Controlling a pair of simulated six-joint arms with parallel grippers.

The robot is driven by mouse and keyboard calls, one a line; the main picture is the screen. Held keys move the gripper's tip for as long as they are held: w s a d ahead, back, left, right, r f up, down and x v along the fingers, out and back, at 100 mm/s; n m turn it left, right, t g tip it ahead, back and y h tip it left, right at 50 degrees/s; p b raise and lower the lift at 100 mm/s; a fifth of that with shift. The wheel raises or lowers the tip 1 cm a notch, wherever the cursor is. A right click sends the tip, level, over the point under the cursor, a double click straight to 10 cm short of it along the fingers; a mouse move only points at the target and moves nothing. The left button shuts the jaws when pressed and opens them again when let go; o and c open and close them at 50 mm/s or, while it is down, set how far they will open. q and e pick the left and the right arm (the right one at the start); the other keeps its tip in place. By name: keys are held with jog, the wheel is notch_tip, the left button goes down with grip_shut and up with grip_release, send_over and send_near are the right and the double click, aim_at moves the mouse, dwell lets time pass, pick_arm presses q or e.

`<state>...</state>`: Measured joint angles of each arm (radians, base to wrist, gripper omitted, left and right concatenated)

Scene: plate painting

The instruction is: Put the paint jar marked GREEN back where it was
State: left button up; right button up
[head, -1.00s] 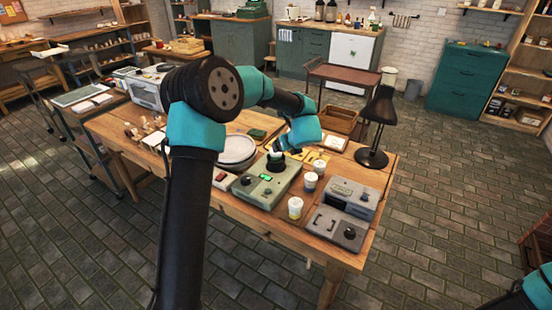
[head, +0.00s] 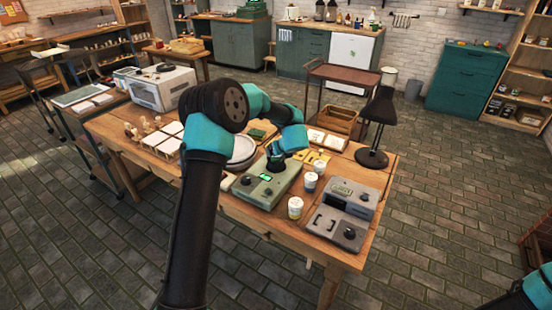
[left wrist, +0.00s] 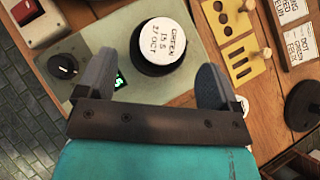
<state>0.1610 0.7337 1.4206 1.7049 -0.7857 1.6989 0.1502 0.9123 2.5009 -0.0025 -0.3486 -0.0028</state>
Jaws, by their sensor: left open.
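The paint jar (left wrist: 160,38) shows in the left wrist view as a round white lid with handwriting that seems to read GREEN. It stands on a dark round spot on top of a grey-green device (head: 262,190) with a knob and small green display. My left gripper (left wrist: 160,68) is open, its two dark fingers on either side of the jar's near part, with visible gaps. In the head view my left gripper (head: 278,160) is low over this device and hides the jar. My right gripper is out of view; only part of my right arm shows at the lower right.
Several white jars, including one with a yellow band (head: 295,207), stand right of the device. A grey machine (head: 340,210) and black lamp (head: 374,130) are further right. A yellow holed plate (left wrist: 240,52) lies beside the device. White plates (head: 240,150) are left.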

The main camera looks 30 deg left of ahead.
pick_arm(q)
jog(key=shift+x, duration=2.55)
jog(key=shift+w, duration=0.15)
jog(key=c, duration=1.1)
jog(key=shift+r, duration=5.05)
jog(key=shift+c, duration=0.2)
